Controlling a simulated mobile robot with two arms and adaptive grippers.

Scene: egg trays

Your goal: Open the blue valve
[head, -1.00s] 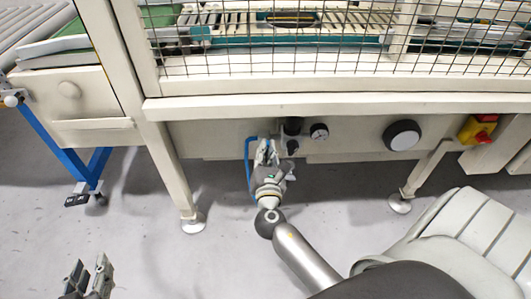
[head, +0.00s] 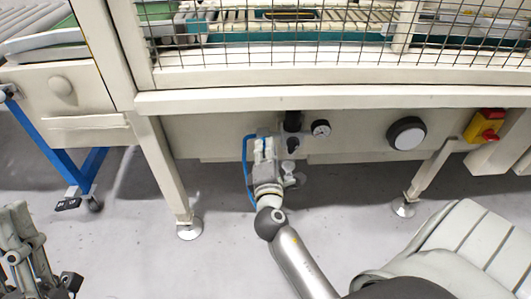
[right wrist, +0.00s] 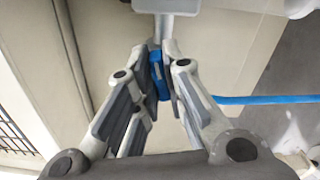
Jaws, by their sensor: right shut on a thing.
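The blue valve handle (right wrist: 159,75) shows in the right wrist view as a small blue piece below a grey fitting (right wrist: 166,8). My right gripper (right wrist: 160,85) has its fingers on both sides of it and is shut on it. In the head view my right gripper (head: 265,145) is at the machine's lower front panel and hides the valve. My left gripper (head: 40,250) is at the lower left edge, partly cut off, with its fingers apart and nothing seen between them.
A blue hose (head: 246,165) loops beside my right gripper. Machine legs (head: 172,175) stand on clear grey floor.

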